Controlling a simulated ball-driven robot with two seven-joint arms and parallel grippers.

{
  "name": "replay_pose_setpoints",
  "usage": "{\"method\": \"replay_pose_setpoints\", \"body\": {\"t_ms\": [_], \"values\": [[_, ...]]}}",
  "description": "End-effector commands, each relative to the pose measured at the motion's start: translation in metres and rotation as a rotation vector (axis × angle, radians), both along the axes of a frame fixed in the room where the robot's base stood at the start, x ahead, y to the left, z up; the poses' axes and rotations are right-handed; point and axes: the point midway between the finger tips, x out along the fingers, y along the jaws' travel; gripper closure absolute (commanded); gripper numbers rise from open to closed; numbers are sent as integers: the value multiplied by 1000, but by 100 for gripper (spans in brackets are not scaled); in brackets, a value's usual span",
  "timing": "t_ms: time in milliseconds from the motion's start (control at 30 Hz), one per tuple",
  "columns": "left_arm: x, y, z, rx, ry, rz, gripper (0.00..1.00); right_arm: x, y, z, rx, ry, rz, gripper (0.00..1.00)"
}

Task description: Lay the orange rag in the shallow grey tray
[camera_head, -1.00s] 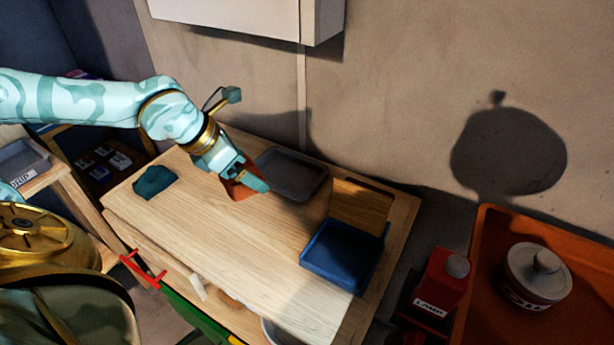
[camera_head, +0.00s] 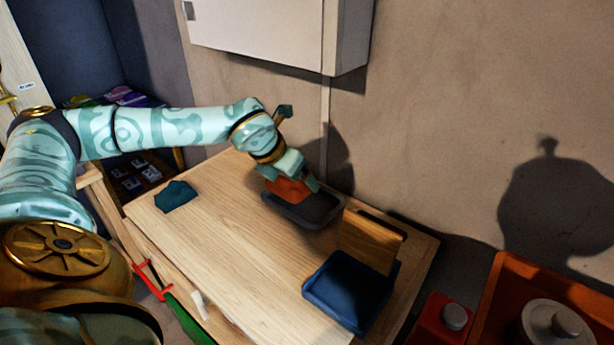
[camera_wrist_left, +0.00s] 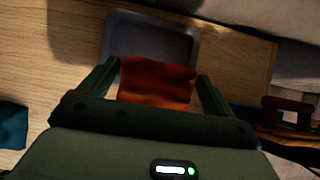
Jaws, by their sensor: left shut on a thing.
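The orange rag (camera_head: 288,190) is held in my left gripper (camera_head: 291,184), which is shut on it. In the left wrist view the rag (camera_wrist_left: 157,84) hangs between the two fingers (camera_wrist_left: 160,88). The shallow grey tray (camera_head: 318,209) lies at the back of the wooden table, just under and beyond the rag. In the left wrist view the tray (camera_wrist_left: 190,45) shows behind the rag, which covers its near part. Whether the rag touches the tray I cannot tell. My right gripper is not in view.
A teal cloth (camera_head: 176,196) lies at the table's left. A blue tray (camera_head: 346,290) with a wooden upright board (camera_head: 368,242) stands at the right. An orange-red tray (camera_head: 500,300) with a white lidded pot (camera_head: 556,325) is farther right. The middle of the wooden table (camera_head: 235,250) is clear.

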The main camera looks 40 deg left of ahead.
Motion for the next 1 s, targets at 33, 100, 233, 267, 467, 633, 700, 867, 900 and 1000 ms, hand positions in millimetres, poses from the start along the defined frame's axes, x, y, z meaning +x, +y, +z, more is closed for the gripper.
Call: {"method": "replay_pose_setpoints", "body": {"t_ms": [33,100,233,267,467,633,700,867,900,1000], "values": [[12,3,-9,-3,0,1,36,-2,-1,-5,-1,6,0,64],[23,7,-22,-2,3,0,36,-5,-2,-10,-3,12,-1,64],[40,13,-43,0,3,0,36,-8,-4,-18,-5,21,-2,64],[42,13,-47,-1,3,-1,36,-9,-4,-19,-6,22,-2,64],[53,17,-57,0,1,-1,36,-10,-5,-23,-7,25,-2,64],[61,20,-77,1,4,-3,36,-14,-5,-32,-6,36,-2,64],[61,21,-91,1,5,-1,36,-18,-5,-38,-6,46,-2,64],[60,20,-98,1,0,-1,36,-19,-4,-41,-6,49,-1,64],[60,20,-97,1,0,-1,36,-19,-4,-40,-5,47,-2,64],[60,20,-96,1,0,-1,36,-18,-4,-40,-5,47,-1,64]]}}
